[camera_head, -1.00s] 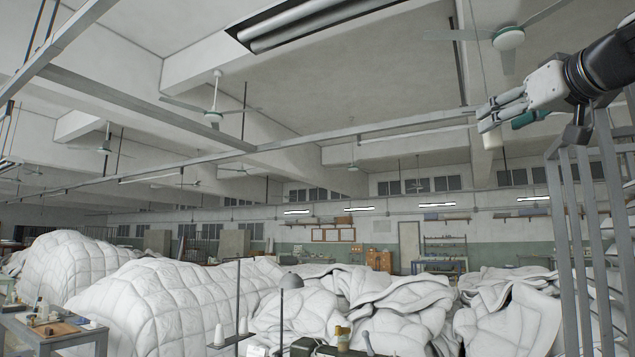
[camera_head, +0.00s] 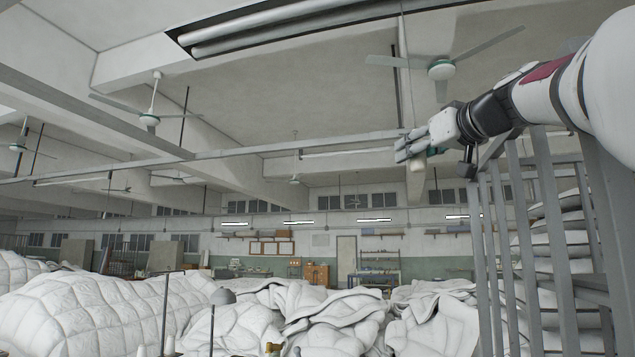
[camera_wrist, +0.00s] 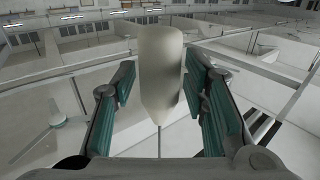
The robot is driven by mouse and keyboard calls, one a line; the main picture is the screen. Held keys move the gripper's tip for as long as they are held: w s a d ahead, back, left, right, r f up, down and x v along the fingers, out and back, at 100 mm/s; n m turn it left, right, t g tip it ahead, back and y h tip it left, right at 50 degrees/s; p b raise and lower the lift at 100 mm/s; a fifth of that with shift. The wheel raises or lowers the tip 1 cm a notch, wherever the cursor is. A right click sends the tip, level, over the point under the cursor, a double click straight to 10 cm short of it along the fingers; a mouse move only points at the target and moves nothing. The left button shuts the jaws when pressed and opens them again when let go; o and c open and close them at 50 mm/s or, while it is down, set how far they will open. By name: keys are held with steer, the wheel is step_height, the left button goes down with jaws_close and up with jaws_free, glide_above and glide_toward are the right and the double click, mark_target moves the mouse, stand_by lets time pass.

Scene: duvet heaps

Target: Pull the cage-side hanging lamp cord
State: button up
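The lamp cord's off-white pull handle (camera_head: 416,182) hangs by the cage, just below my gripper (camera_head: 408,149) in the head view. A thin cord (camera_head: 403,50) runs up above it. In the wrist view the handle (camera_wrist: 160,72) is a pale cylinder tapering to a point where the cord (camera_wrist: 159,140) leaves it. It lies between the teal-padded fingers of my gripper (camera_wrist: 163,105). The fingers are apart. A gap shows on the left side of the handle; the right fingers look very close, and I cannot tell whether they touch.
A grey metal cage (camera_head: 545,190) stands at the right, close under my arm, with stacked bedding behind its bars. White duvet heaps (camera_head: 90,310) fill the lower view. A ceiling fan (camera_head: 441,68) hangs beyond my gripper. A long ceiling lamp (camera_head: 290,25) is overhead.

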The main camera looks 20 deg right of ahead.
mark_target(424, 164)
steer(key=c, duration=0.5)
steer(key=shift+f+b, duration=1.6)
steer(key=shift+b, duration=0.3)
steer(key=shift+r, duration=0.15)
steer(key=shift+r+p, duration=1.4)
steer(key=shift+r, duration=0.05)
steer(key=o, duration=1.2)
steer(key=shift+s, duration=0.1)
